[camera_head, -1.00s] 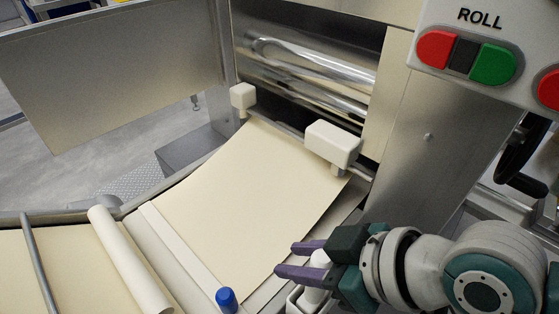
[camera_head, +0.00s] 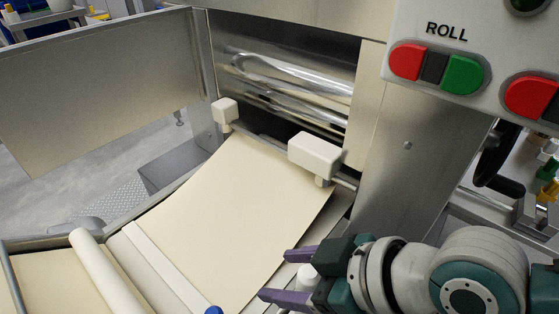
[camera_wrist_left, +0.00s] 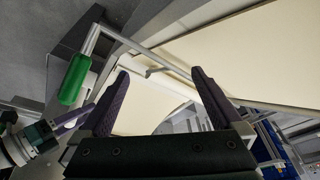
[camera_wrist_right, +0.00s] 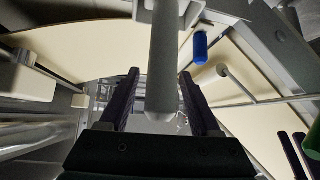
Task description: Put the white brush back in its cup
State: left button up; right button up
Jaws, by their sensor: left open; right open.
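The white brush shows as a white upright handle (camera_head: 307,274) between the fingers of my right gripper (camera_head: 279,274). In the right wrist view the pale handle (camera_wrist_right: 163,65) runs between the two purple fingers, with gaps on both sides. That gripper is open. The cup is not clearly in the head view; a pale boxy part (camera_wrist_right: 190,12) at the handle's far end in the right wrist view may be it, but I cannot tell.
A cream dough sheet (camera_head: 220,220) slopes down from the steel rollers (camera_head: 290,80). Two white blocks (camera_head: 314,155) sit on a bar before them. A blue-ended part (camera_wrist_right: 200,47) is near the brush. The ROLL button panel (camera_head: 480,50) hangs at upper right. A green handle (camera_wrist_left: 74,80) is near my left gripper.

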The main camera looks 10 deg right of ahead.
jog(key=s+d+r+m+p, duration=0.1)
jog(key=s+d+r+p, duration=0.3)
jog(key=s+r, duration=0.45)
jog(key=s+d+r+m+g+h, duration=0.2)
jog(key=s+d+m+h, duration=0.3)
jog(key=d, duration=0.3)
jog(key=shift+s+r+m+g+h, duration=0.2)
jog(key=shift+r+m+g+h, duration=0.1)
jog(key=shift+r+m+h, duration=0.35)
jog(key=shift+d, duration=0.1)
notch_tip(320, 180, up, 50)
jog(key=p, duration=5)
jog(key=shift+r, duration=0.2)
